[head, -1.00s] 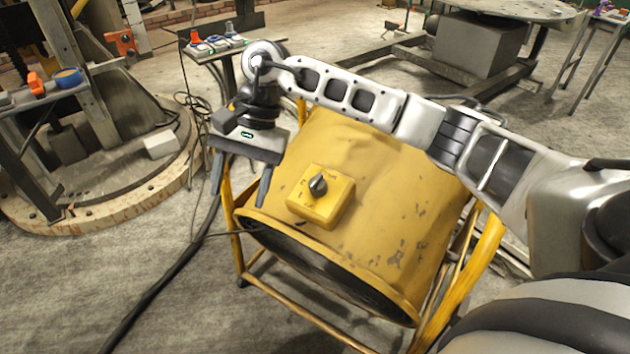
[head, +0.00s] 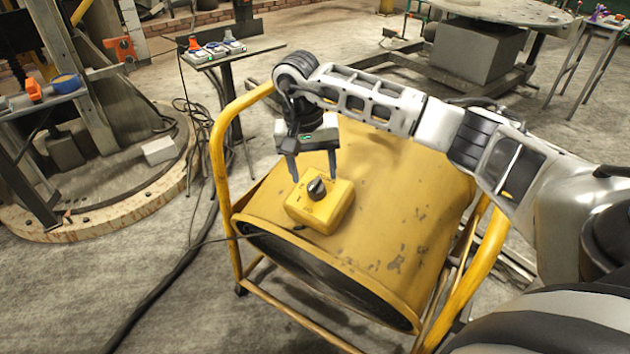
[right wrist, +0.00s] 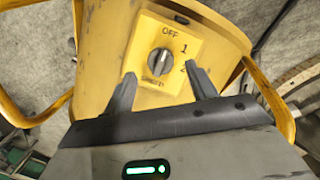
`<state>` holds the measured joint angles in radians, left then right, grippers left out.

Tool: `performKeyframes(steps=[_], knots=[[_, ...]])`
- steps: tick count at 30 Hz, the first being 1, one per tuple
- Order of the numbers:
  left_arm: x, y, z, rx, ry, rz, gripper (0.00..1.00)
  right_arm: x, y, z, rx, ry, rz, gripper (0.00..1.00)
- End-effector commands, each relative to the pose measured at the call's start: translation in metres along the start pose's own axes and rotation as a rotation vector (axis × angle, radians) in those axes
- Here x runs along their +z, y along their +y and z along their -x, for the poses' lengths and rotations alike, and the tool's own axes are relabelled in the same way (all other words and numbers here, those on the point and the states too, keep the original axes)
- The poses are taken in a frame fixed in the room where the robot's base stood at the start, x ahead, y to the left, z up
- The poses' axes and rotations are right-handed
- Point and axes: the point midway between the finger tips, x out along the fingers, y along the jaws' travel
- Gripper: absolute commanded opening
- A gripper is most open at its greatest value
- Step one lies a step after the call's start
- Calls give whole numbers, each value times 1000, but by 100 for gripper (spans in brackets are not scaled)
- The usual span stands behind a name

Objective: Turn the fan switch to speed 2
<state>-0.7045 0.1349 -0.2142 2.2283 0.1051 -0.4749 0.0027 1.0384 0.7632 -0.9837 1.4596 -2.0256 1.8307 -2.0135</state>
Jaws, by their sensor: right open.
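The yellow fan (head: 400,200) is a drum in a yellow tube frame. On its top sits a yellow switch box (head: 335,212) with a dark round knob (head: 316,188). In the right wrist view the switch face (right wrist: 187,82) reads OFF at the top, 1 and 2 to the right. The knob's ridge (right wrist: 158,62) stands nearly upright, roughly in line with OFF. My right gripper (head: 313,172) is open above the box, its fingers pointing down. In the wrist view its fingertips (right wrist: 161,73) lie either side of the knob, apart from it. My left gripper is out of view.
The fan's yellow tube handle (head: 218,150) rises at its left. A small stand with sockets (head: 215,52) is behind. A black cable (head: 170,275) runs along the floor at left. A round wooden base (head: 100,215) stands further left.

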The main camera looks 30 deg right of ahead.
Motion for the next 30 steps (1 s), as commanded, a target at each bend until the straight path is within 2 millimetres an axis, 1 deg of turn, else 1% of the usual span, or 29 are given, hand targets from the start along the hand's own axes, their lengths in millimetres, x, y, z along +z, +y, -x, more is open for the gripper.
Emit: performKeyframes(steps=[1,6,10,18,19,20,21,23,24,30], knots=[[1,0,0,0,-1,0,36,1,0,-10,1,-3,0,57],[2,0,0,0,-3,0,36,0,0,-29,-1,-1,0,57],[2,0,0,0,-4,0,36,0,0,-36,-1,0,0,57],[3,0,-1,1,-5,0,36,0,0,-37,-1,1,0,57],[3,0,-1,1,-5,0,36,0,0,-37,-1,0,0,51],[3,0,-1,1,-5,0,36,0,0,-37,-1,0,0,43],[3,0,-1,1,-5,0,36,0,0,-37,-1,0,0,32],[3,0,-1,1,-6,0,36,0,-1,-37,-1,0,0,15],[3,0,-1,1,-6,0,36,0,-1,-37,-1,0,0,12],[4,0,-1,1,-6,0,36,0,0,-36,-3,1,-6,12]])
